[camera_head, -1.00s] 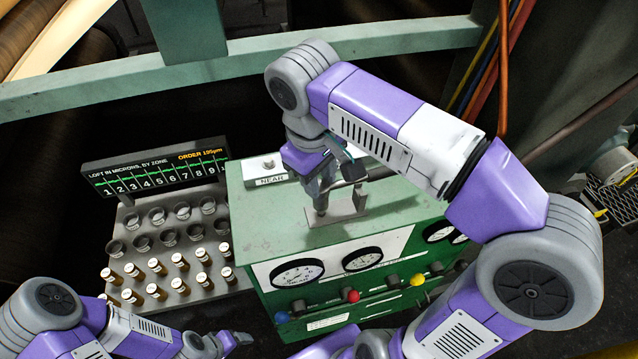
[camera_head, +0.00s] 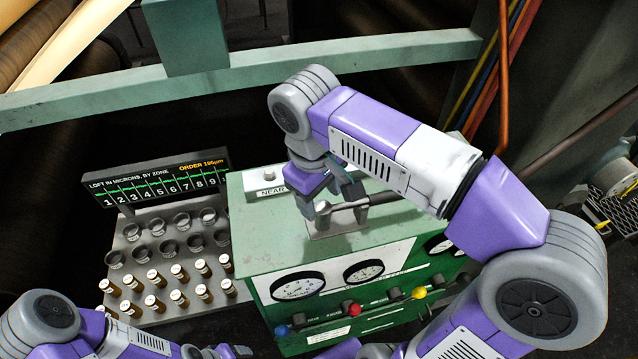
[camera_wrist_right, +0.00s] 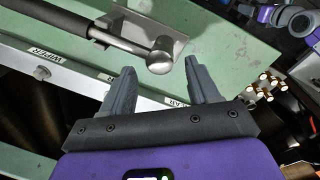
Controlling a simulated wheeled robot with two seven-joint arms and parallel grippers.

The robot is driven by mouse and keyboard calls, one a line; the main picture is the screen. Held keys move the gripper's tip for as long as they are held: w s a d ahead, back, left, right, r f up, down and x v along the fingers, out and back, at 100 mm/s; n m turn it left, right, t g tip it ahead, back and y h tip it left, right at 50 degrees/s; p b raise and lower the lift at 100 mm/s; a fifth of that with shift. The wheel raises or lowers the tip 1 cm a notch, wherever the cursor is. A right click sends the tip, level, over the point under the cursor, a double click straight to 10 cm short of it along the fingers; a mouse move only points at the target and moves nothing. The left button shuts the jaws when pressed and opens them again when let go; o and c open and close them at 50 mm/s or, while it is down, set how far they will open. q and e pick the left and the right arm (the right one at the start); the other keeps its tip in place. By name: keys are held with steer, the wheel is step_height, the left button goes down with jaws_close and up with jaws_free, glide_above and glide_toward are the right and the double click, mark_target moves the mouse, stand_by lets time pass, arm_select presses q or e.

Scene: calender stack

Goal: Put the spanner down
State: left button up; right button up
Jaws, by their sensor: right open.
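The spanner (camera_head: 372,200) is a dark-handled bar with a rounded silver head. It lies over a bare metal plate (camera_head: 322,230) on the green cabinet top. In the right wrist view its silver head (camera_wrist_right: 159,56) is just beyond my fingertips, and the dark handle runs to the upper left. My right gripper (camera_head: 330,204) is open above the plate at the spanner's head end. In the wrist view its two fingers (camera_wrist_right: 160,68) are spread with nothing gripped between them. My left gripper (camera_head: 232,352) is low at the bottom edge, partly cut off; its jaws are unclear.
The green cabinet (camera_head: 262,236) has dials and coloured knobs on its front. A rack (camera_head: 140,235) with cups and several brown bottles stands to its left, under a numbered display (camera_head: 158,180). A green beam (camera_head: 250,74) crosses behind. Free cabinet top lies left of the plate.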

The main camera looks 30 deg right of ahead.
step_height(320, 180, up, 12)
steer(key=a+p, duration=0.1)
steer(key=p, duration=0.2)
steer(key=shift+s+a, duration=0.2)
stand_by(0.3)
